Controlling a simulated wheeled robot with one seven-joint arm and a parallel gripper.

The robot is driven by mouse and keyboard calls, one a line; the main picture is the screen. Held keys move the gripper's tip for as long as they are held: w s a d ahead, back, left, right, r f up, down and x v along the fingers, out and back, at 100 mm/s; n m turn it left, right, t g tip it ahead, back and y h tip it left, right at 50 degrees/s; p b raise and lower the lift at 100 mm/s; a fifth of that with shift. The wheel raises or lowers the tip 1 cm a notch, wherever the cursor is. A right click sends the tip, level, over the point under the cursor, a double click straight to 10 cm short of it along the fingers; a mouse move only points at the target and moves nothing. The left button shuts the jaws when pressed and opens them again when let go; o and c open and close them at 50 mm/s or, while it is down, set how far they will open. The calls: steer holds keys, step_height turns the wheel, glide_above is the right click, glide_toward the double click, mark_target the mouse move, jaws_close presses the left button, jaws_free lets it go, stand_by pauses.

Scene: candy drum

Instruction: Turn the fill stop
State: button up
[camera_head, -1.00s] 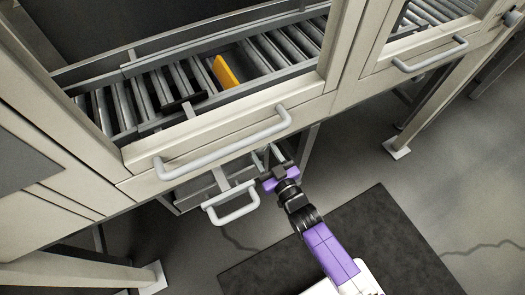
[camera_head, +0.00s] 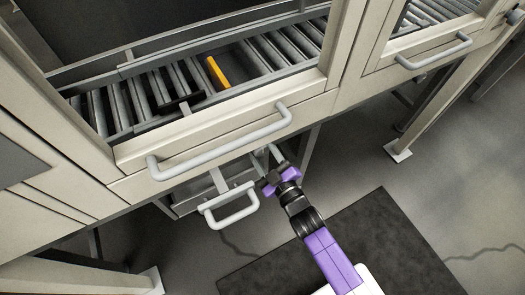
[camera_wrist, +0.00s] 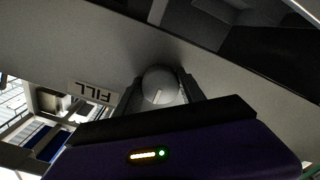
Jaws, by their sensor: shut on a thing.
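The fill stop knob (camera_wrist: 158,88) is a round grey knob with a short pale mark on its face. It sits on a grey panel beside a "FILL" label (camera_wrist: 92,92) in the wrist view. My gripper (camera_wrist: 162,92) has one dark finger on each side of the knob and is shut on it. In the head view my gripper (camera_head: 271,180) is under the machine's front edge, just right of the lower small handle. The knob itself is hidden there.
A long grey handle (camera_head: 222,144) runs above my gripper, and a smaller handle (camera_head: 231,209) is close to its left. A yellow piece (camera_head: 217,73) and a dark piece (camera_head: 183,103) are on the roller conveyor (camera_head: 270,55). Open floor lies to the right.

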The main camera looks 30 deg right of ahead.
stand_by(0.3)
steer(key=o, duration=1.4)
steer(key=shift+c, duration=0.2)
steer(key=s, duration=0.8)
